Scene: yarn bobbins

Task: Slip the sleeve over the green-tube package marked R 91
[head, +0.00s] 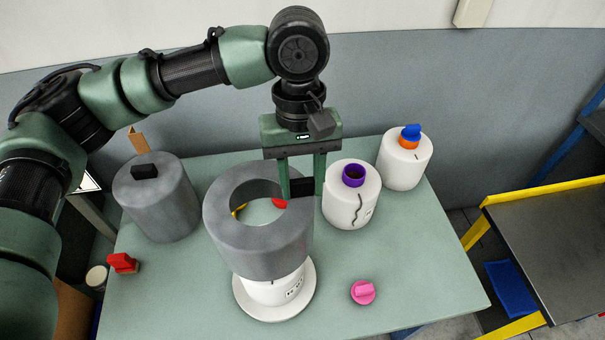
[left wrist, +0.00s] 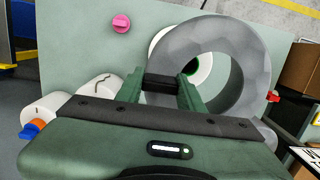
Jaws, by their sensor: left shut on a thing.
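My left gripper (head: 303,188) is shut on the black handle block of a thick grey sleeve (head: 262,245). The sleeve is held in the air, its round hole facing up. Under it a white package (head: 278,291) stands on a round white base (head: 245,300); the sleeve hides its upper part in the head view. Its printed marks are too small to read. In the left wrist view, a green ring (left wrist: 190,66) shows through the hole of the sleeve (left wrist: 240,75), with white package or base beside it. How far the sleeve overlaps the package I cannot tell. My right gripper is out of view.
A second grey sleeve (head: 156,205) with a black block stands at left. A purple-tube white package (head: 350,205) and an orange-tube one (head: 403,165) with a blue plug stand at right. A pink plug (head: 363,292) and a red plug (head: 123,262) lie on the table. The front right is clear.

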